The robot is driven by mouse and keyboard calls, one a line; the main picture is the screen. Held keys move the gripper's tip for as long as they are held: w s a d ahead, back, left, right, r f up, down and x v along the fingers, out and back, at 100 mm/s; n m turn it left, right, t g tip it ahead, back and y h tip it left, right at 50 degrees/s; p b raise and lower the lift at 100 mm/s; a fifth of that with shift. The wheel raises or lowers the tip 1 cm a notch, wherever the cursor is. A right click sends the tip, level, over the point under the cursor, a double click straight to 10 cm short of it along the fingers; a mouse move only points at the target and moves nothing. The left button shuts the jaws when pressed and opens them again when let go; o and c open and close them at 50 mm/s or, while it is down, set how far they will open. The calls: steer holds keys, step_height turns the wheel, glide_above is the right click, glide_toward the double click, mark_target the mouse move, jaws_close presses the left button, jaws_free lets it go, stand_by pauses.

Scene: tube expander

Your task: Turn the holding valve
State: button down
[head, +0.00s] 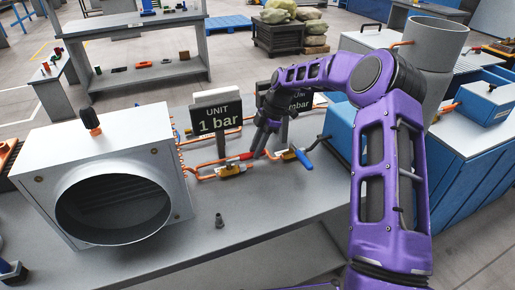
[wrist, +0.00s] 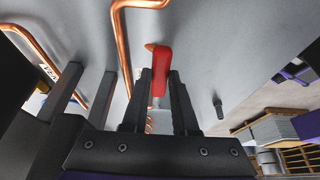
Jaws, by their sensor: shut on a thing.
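A brass valve (head: 231,170) with a red handle (head: 249,155) sits on the copper piping along the grey bench. A second valve (head: 289,154) with a blue handle (head: 304,160) is to its right. My gripper (head: 262,145) reaches down at the red handle. In the wrist view the red handle (wrist: 160,62) stands between the two fingers of my gripper (wrist: 160,86), which are shut on it. The fingers hide the lower part of the handle and most of its valve in the wrist view.
A sign (head: 217,121) reading "UNIT 1 bar" stands behind the valve; my arm partly covers another sign (head: 299,101). A big grey housing (head: 115,160) with a round opening is at left. A small dark fitting (head: 219,221) stands on the bench front. Copper pipes (wrist: 122,35) run close to my fingers.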

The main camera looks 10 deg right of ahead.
steer(key=shift+w, duration=0.1)
stand_by(0.3)
steer(key=c, duration=0.7)
jaws_free()
steer(key=v, duration=1.7)
steer(key=shift+w+d+r+p, duration=0.1)
steer(key=shift+r+p, duration=0.05)
steer(key=shift+p, duration=0.2)
